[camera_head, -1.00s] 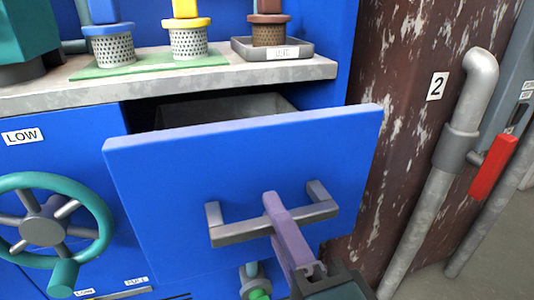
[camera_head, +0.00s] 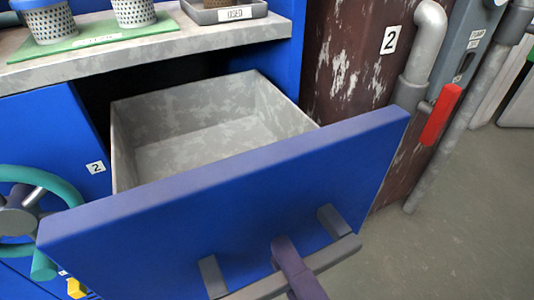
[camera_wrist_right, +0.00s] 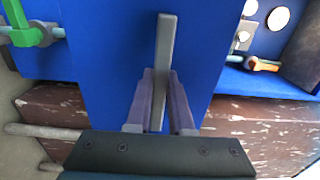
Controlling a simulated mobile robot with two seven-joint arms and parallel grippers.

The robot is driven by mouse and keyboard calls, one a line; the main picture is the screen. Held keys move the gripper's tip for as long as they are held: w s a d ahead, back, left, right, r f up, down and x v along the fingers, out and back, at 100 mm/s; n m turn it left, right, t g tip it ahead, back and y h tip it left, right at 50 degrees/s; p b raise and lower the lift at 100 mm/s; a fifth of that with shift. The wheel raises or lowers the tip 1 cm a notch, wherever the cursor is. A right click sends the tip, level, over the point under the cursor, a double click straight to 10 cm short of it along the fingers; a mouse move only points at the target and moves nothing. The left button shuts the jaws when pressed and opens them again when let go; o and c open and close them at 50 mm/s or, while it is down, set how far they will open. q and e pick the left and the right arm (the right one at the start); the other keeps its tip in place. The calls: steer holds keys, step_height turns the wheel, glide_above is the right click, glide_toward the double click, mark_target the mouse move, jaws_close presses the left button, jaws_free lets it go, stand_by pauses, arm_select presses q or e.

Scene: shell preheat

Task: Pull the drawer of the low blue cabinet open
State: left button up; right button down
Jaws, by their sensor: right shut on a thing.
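The drawer of the low blue cabinet (camera_head: 90,120) stands well open. Its blue front panel (camera_head: 180,225) is toward me, and its grey inner box (camera_head: 210,130) shows empty. The grey bar handle (camera_head: 335,255) is on the front panel, partly cut off at the bottom of the head view. My right gripper (camera_head: 285,255) is shut on the handle. The right wrist view shows the handle (camera_wrist_right: 164,60) between the two purple fingers (camera_wrist_right: 160,100). My left gripper is not in view.
A teal handwheel (camera_head: 45,190) is left of the drawer. A counter (camera_head: 70,65) above holds perforated cups on a green mat (camera_head: 90,38) and a grey tray (camera_head: 225,14). A pipe (camera_head: 415,70) and red lever (camera_head: 440,115) stand to the right. The floor (camera_head: 480,210) at right is clear.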

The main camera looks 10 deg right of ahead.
steer(key=c, duration=0.8)
jaws_free()
steer(key=p+v, duration=0.1)
steer(key=v, duration=0.9)
steer(key=shift+w+r, duration=0.1)
steer(key=shift+r, duration=0.05)
